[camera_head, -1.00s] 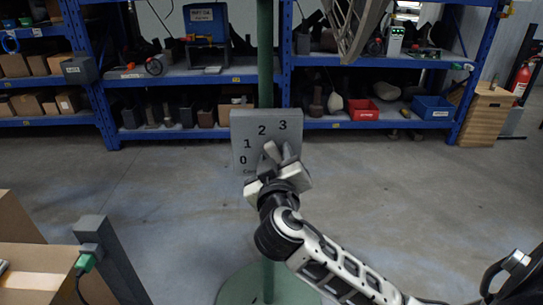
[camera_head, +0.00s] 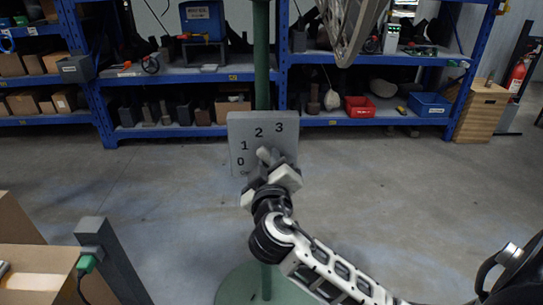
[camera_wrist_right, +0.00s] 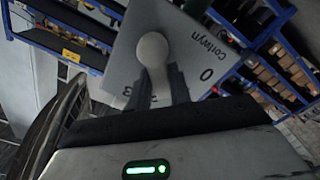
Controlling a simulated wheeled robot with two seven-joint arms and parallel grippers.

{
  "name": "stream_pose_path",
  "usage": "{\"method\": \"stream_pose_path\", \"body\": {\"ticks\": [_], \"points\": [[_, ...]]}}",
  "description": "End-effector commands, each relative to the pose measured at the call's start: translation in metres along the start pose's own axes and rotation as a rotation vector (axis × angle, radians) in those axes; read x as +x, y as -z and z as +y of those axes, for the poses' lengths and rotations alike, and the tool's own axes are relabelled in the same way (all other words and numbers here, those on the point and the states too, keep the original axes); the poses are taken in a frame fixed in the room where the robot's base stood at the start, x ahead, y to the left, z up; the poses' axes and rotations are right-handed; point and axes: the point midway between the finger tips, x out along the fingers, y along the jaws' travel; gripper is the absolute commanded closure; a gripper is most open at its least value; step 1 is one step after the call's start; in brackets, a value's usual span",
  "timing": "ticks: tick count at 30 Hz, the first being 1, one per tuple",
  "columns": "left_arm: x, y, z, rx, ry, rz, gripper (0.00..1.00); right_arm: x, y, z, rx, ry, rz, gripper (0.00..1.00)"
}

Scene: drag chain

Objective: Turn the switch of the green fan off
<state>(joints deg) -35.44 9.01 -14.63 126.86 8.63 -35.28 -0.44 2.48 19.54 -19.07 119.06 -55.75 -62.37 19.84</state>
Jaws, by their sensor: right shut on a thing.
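The switch box (camera_head: 240,132) is a grey plate on the green pole (camera_head: 262,60), marked 0, 1, 2 and 3. It also shows upside down and tilted in the right wrist view (camera_wrist_right: 185,45). The light grey switch knob (camera_wrist_right: 152,48) stands on its face, its rounded end clear of my fingers. My right gripper (camera_head: 266,168) is in front of the box, shut on the knob, and its dark fingers show in the wrist view (camera_wrist_right: 163,88). The gripper hides the lower middle of the plate, so the number the knob points at is unclear. My left gripper is out of view.
The pole stands on a round green base (camera_head: 250,288). A grey slatted metal part (camera_head: 350,30) hangs at the top. Blue shelves (camera_head: 220,75) with boxes and tools stand behind. A cardboard box (camera_head: 30,270) is at the lower left. The floor around the pole is clear.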

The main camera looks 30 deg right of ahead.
Motion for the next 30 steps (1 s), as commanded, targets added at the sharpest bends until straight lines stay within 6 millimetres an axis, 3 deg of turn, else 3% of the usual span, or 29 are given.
{"method": "stream_pose_path", "body": {"ticks": [3,20,30], "points": [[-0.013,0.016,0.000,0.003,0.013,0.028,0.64,0.000,0.003,-0.001,-0.107,0.001,-0.001,1.00],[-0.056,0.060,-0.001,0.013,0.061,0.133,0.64,0.000,-0.003,-0.017,-0.608,0.000,0.002,1.00],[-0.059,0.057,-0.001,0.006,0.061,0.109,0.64,0.001,-0.007,-0.022,-0.780,-0.001,0.003,1.00]]}}
